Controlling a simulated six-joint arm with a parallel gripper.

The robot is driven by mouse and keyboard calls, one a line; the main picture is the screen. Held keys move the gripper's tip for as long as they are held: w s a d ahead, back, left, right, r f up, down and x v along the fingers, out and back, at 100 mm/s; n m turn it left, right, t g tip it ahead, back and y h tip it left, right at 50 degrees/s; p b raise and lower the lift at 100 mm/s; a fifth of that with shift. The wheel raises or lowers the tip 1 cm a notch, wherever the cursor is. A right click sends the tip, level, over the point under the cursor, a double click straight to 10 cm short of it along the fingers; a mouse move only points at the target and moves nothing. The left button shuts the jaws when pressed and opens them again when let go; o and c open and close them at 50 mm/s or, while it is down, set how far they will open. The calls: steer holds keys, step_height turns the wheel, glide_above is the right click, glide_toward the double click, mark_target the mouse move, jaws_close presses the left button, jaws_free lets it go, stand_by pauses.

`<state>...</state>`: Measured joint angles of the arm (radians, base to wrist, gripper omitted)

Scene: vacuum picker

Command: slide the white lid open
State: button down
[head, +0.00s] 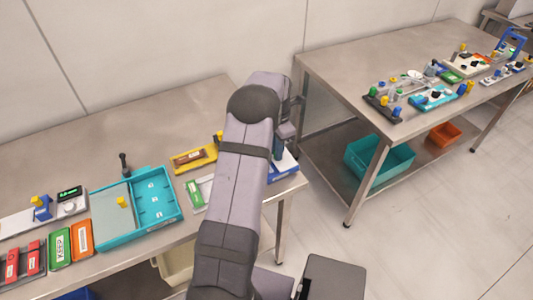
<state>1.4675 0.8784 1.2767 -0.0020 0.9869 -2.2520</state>
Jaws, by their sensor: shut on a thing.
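A blue box with a white lid (285,163) sits at the right end of the near steel table, partly hidden behind my arm. My gripper (287,145) is over this lid at its far side. It is shut on a part of the lid, but the fingertips and the exact contact are hard to make out. How far the lid stands open cannot be told from here.
A teal tray (177,212) with a yellow-knobbed pale panel stands left of my arm. A yellow-edged block (194,158) and a green-labelled piece (194,194) lie between. A second table (345,80) with several devices stands right, across open floor.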

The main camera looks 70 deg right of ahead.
mark_target(284, 156)
steer(key=shift+s+d, duration=0.95)
steer(key=c, duration=1.7)
jaws_free()
steer(key=shift+s+d, duration=0.1)
steer(key=shift+r, duration=0.1)
step_height(284, 156, up, 7)
steer(key=shift+r+b, duration=0.1)
steer(key=shift+b, duration=1.05)
